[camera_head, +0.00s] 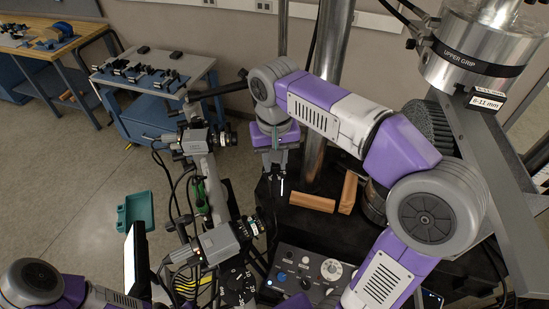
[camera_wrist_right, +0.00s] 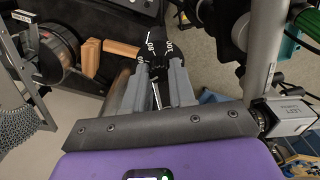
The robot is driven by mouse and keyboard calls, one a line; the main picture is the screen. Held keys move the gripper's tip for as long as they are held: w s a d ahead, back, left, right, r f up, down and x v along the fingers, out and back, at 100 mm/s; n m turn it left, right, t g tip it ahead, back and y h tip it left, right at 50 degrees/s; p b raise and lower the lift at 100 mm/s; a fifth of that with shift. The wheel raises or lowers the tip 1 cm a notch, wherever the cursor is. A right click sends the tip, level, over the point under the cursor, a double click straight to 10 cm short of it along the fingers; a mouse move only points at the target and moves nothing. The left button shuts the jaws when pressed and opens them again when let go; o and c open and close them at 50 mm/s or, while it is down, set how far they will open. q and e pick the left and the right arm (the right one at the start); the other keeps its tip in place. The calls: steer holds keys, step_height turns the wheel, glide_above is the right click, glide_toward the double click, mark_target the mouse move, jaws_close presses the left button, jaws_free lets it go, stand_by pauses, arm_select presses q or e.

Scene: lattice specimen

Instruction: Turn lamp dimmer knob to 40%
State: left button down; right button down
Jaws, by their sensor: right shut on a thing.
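The black dimmer knob (camera_wrist_right: 155,48) with white number marks, 100 among them, shows at the fingertips of my right gripper (camera_wrist_right: 158,76) in the right wrist view. The fingers are shut on the knob, one on each side. They hide part of it, and I cannot read its setting. In the head view my right gripper (camera_head: 279,188) points down at the middle of the picture. There the knob is dark against a dark surface and hard to make out. Only part of my left arm shows at the lower left; its gripper is out of view.
Two wooden blocks (camera_head: 312,202) lie right of the gripper. A control panel (camera_head: 305,272) with several knobs is nearer the head camera. Cameras on a stand (camera_head: 218,243) with loose cables are close on the left. A steel column (camera_head: 325,90) and the upper grip (camera_head: 475,55) stand behind and right.

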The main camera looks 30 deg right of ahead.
steer(key=c, duration=0.9)
jaws_free()
steer(key=shift+r+p, duration=0.4)
steer(key=shift+r, duration=3.4)
